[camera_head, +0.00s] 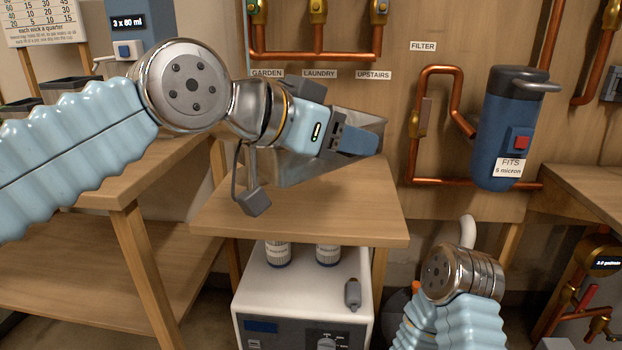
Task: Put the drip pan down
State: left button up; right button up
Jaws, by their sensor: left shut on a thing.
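The drip pan (300,172) is a grey metal pan at the middle of the view, over the small wooden tabletop (330,222). My left gripper (352,140) is shut on the pan and covers much of it. The pan looks roughly level, with its far right corner rising behind the gripper. I cannot tell whether its underside touches the tabletop. My right arm shows at the lower right, but its gripper is not visible.
A white appliance (300,285) with bottles on top stands below the tabletop. Copper pipes and a blue filter housing (507,130) are on the wall behind. A wooden bench (130,185) stands at left. The tabletop's front and right parts are clear.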

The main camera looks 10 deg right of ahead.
pick_arm(q)
jog(key=w+f, duration=0.1)
jog(key=w, duration=0.1)
jog(key=w+f, duration=0.1)
jog(key=w, duration=0.2)
jog(key=w+f, duration=0.1)
jog(key=w, duration=0.1)
jog(key=shift+w+d+f, duration=0.1)
jog(key=shift+w+d, duration=0.05)
jog(key=shift+d, duration=0.2)
jog(key=w+f, duration=0.1)
jog(key=f, duration=0.2)
jog(key=w+f, duration=0.2)
jog(key=f, duration=0.1)
jog(key=w+f+b, duration=0.1)
jog(key=w+f, duration=0.1)
jog(key=shift+w+d+f, duration=0.25)
jog(key=shift+f, duration=0.35)
jog(key=shift+f, duration=0.1)
jog(key=o, duration=0.8)
jog(key=shift+f, duration=0.1)
jog(key=o, duration=0.4)
